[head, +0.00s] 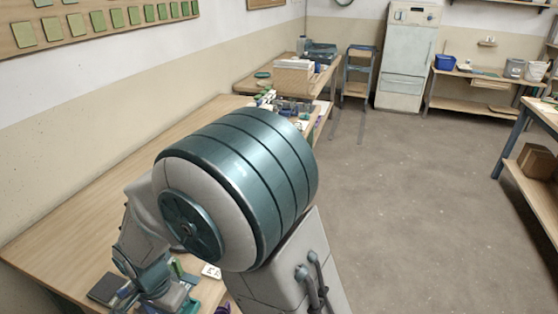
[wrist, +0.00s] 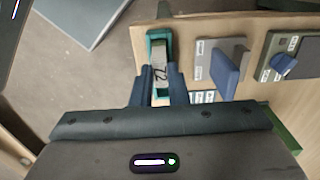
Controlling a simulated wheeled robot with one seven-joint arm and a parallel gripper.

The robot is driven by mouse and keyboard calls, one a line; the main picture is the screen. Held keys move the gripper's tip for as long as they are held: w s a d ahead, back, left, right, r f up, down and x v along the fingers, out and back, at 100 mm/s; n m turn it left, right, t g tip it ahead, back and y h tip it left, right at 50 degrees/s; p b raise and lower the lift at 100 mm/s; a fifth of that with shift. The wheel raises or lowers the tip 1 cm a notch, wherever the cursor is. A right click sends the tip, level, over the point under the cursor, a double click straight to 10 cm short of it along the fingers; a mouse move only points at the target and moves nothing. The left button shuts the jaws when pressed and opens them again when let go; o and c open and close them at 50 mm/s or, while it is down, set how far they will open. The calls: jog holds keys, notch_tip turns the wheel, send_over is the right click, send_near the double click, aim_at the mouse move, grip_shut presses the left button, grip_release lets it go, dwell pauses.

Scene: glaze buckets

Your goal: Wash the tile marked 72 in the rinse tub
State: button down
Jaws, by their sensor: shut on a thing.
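The tile marked 72 (wrist: 160,73) is grey with dark digits and shows between my fingers in the wrist view. My gripper (wrist: 161,92) is shut on it. A teal piece (wrist: 157,36) borders the tile's far end; I cannot tell whether the tile is seated in it or clear of it. In the head view my arm covers most of the near bench, and the tile cannot be made out there. I cannot identify the rinse tub; a blue bucket (head: 444,62) stands on the far bench.
In the wrist view, a grey plate with a blue block (wrist: 226,72) and a dark plate with a blue knob (wrist: 287,64) lie right of the tile on the wooden bench (head: 90,205). Small items (head: 268,99) crowd the bench's far end. The floor (head: 400,200) is open on the right.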

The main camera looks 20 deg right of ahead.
jog(key=shift+r+p, duration=2.25)
jog(key=shift+r, duration=1)
